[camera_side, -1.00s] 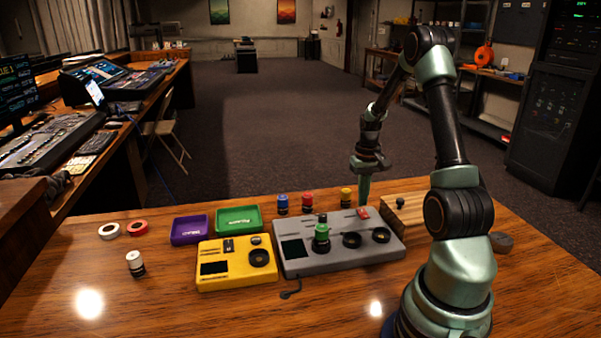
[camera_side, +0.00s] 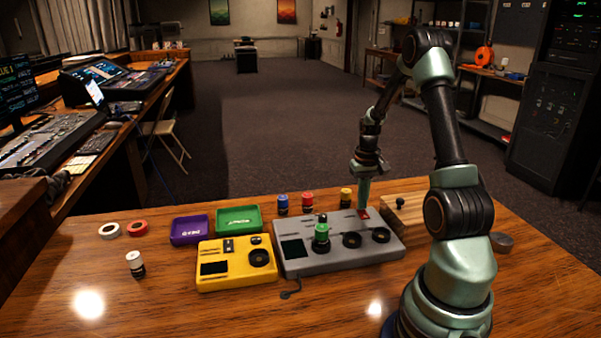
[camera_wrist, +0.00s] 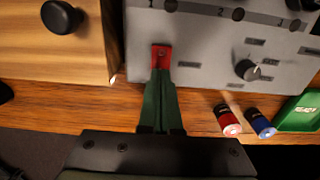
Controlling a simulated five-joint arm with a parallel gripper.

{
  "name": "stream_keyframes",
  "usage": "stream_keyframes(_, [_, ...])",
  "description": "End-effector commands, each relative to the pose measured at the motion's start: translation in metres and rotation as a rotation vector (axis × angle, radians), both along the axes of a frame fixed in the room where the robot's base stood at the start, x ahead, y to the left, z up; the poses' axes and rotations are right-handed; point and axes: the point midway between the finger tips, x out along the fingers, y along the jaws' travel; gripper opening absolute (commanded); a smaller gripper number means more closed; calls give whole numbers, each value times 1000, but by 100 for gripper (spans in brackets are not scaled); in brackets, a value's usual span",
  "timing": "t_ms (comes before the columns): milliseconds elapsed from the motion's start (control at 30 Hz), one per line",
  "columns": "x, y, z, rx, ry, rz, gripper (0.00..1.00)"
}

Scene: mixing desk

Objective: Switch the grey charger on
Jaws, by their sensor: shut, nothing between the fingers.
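The grey charger (camera_side: 300,262) lies on the wooden desk with a dark screen, round black bays and a green battery (camera_side: 321,238) standing in one bay. Its red switch (camera_side: 366,214) is at the back right; in the wrist view the red switch (camera_wrist: 161,56) lies just beyond my fingertips. My gripper (camera_side: 363,208) points down over the switch, shut and empty. In the wrist view my gripper (camera_wrist: 160,74) overlaps the switch's near edge; I cannot tell whether it touches or presses it.
A yellow charger (camera_side: 237,276) is left of the grey one. A wooden block with a black knob (camera_side: 400,203) is close on the right. Purple (camera_side: 189,230) and green (camera_side: 239,220) trays are at left.

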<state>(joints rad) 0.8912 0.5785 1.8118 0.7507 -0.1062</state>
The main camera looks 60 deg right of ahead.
Motion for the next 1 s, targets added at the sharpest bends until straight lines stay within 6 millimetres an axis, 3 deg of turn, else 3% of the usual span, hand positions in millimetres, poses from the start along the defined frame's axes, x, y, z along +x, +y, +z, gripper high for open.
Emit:
stream_keyframes(567, [0, 0, -7, 1, 1, 0, 0])
stream_keyframes(1000, [0, 0, 23, -1, -1, 0, 0])
